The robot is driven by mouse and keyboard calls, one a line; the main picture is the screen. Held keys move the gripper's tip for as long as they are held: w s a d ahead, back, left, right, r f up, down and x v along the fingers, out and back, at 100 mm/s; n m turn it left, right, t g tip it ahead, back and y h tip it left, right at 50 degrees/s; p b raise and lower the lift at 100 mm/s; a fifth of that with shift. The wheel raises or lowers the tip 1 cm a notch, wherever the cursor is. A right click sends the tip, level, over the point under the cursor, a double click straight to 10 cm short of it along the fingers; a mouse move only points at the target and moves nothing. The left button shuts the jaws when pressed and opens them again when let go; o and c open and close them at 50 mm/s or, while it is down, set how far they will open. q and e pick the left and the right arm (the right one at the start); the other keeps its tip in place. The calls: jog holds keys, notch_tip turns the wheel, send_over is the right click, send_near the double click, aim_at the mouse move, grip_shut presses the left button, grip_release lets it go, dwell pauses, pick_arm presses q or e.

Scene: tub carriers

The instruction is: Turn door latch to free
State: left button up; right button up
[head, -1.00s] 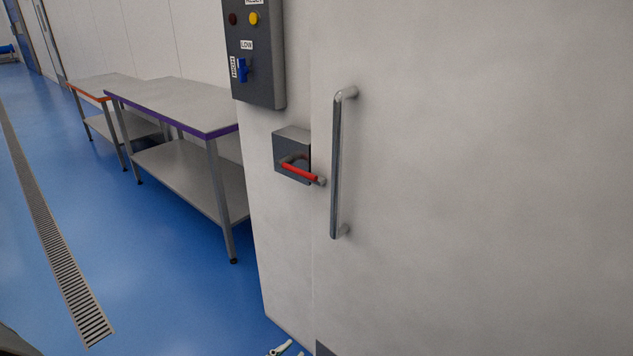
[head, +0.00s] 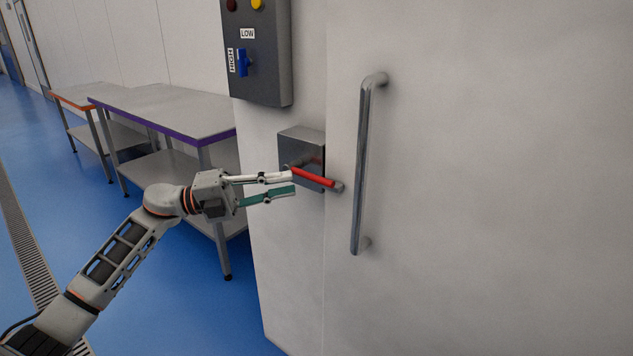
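The door latch is a red handle (head: 313,178) on a dark grey box (head: 303,148) fixed to the wall left of the door edge. The handle lies nearly level, sloping slightly down to the right, with its grey end at the door edge. My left gripper (head: 293,183) has its fingers apart, pointing right. The upper fingertip is at the left end of the red handle; I cannot tell whether it touches. The lower finger, with a green pad, is below the handle. The white door (head: 500,180) looks shut. My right gripper is not in view.
A vertical metal door handle (head: 362,170) stands right of the latch. A grey control panel (head: 262,70) with a blue switch (head: 243,63) is above. Steel tables with purple (head: 190,140) and orange (head: 75,106) edges stand at left. Blue floor (head: 180,300) is open below.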

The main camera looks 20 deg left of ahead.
aim_at(315, 179)
pick_arm(q)
jog(key=x, duration=0.7)
jog(key=shift+w+d+p, duration=0.1)
jog(key=shift+d+p, duration=0.1)
jog(key=shift+p, duration=0.2)
grip_shut()
